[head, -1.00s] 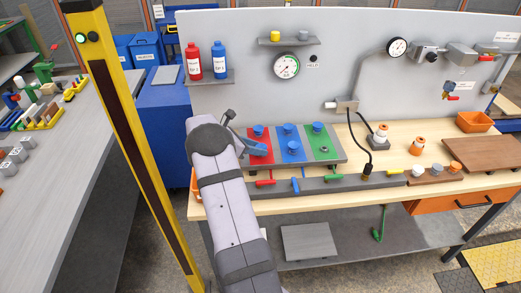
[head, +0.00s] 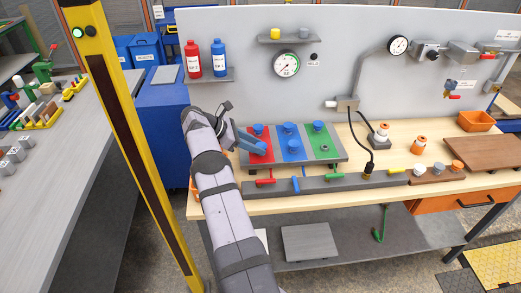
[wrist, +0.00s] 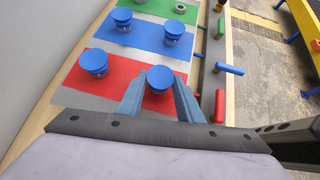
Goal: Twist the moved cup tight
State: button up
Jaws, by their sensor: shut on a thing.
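The board (head: 338,154) has red, blue and green fields with blue-capped cups on them. My gripper (wrist: 160,96) is shut on the front blue cup (wrist: 160,78) of the red field, one finger on each side. That cup stands upright over the red field; its foot is partly hidden, so I cannot tell how it is seated. The other red-field cup (wrist: 94,62) stands apart, towards the wall panel. The blue field holds two cups (wrist: 122,17) (wrist: 172,30). The green field has one cup (head: 317,126) and a bare ring seat (head: 325,149). In the head view my gripper (head: 250,142) covers the held cup.
Red (head: 264,182), blue (head: 296,185) and green (head: 336,177) levers line the board's front side. A black cable (head: 369,148) hangs to their right. Red (head: 193,59) and blue (head: 219,58) bottles stand on a shelf above my wrist. A yellow post (head: 121,120) stands left.

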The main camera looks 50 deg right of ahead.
jog(key=o, duration=1.1)
jog(key=shift+o, duration=0.2)
jog(key=shift+w+a+r+b, duration=0.3)
jog(key=shift+a+b, duration=0.05)
jog(key=shift+a, duration=0.05)
jog(key=v, duration=0.4)
jog(key=shift+r, duration=0.3)
jog(key=shift+w+a+r+p, duration=0.25)
jog(key=shift+a+r+p, duration=0.15)
jog(key=shift+p, duration=0.45)
jog(key=shift+w+a+p, duration=0.15)
jog(key=shift+a+p, duration=0.15)
jog(key=shift+p, duration=0.05)
